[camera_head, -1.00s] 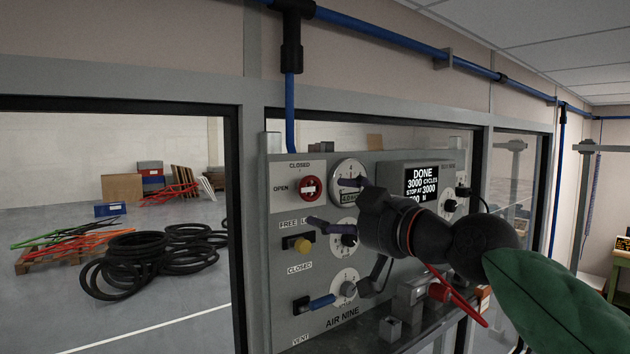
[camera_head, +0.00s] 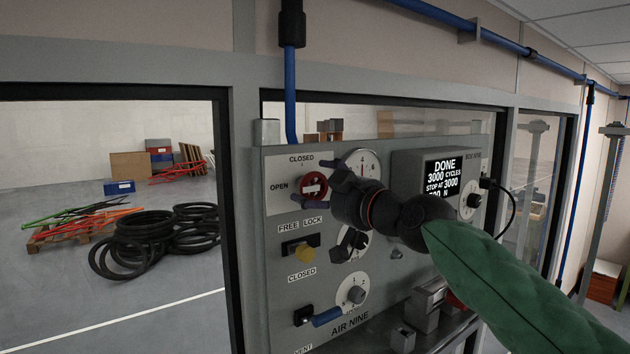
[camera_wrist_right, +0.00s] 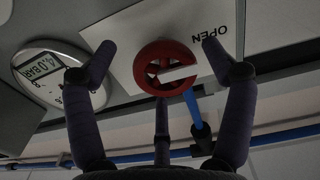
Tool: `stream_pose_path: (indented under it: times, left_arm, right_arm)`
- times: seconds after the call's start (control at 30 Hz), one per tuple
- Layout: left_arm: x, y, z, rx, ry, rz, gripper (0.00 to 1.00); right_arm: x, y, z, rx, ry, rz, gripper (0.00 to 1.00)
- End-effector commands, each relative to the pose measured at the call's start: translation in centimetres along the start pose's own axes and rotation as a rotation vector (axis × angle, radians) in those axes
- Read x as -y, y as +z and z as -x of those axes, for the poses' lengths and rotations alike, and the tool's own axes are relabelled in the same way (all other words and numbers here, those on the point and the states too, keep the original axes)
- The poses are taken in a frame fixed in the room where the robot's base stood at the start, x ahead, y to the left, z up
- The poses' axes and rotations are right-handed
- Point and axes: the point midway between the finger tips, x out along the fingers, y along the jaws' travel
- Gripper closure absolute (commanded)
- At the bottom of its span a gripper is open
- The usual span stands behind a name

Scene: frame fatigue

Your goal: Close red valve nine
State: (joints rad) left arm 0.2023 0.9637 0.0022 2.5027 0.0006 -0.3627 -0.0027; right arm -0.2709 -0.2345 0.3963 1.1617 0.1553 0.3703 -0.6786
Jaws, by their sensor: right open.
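The red valve (camera_head: 313,186) is a round knob with a white bar, on the upper left of the grey panel labelled AIR NINE. The label CLOSED is above it and OPEN is to its left. Its white bar lies roughly level, on the OPEN side. My right gripper (camera_head: 319,182) is open with its fingers spread around the valve in the head view. The right wrist view shows the red valve (camera_wrist_right: 166,67) between the spread fingers of the gripper (camera_wrist_right: 158,54), with gaps at both sides. My left gripper is not in view.
A pressure gauge (camera_head: 362,163) is just right of the valve. A display (camera_head: 441,178) reads DONE. A blue pipe (camera_head: 290,95) runs down above the panel.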

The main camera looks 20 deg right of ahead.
Motion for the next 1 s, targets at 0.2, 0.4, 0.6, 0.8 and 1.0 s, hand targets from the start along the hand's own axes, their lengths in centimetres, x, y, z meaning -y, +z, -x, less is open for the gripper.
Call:
stream_pose_path:
  times: [0.2, 0.4, 0.6, 0.8, 1.0]
  left_arm:
    - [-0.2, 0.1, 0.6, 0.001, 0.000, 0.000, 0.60]
    - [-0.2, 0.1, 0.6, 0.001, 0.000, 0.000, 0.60]
    - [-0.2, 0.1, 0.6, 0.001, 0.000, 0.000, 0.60]
    - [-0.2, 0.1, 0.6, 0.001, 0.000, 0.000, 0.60]
    - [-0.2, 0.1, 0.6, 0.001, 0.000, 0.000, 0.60]
  right_arm:
    - [-0.1, -0.1, -1.6, -0.001, 0.001, -0.001, 0.17]
    - [0.0, 0.0, -1.9, -0.001, 0.001, 0.000, 0.17]
    - [0.0, -0.1, -1.9, -0.002, 0.001, 0.000, 0.40]
    - [0.0, -0.1, -1.8, -0.002, 0.001, 0.000, 0.73]
    - [0.0, -0.1, -1.9, -0.002, 0.001, -0.012, 0.73]
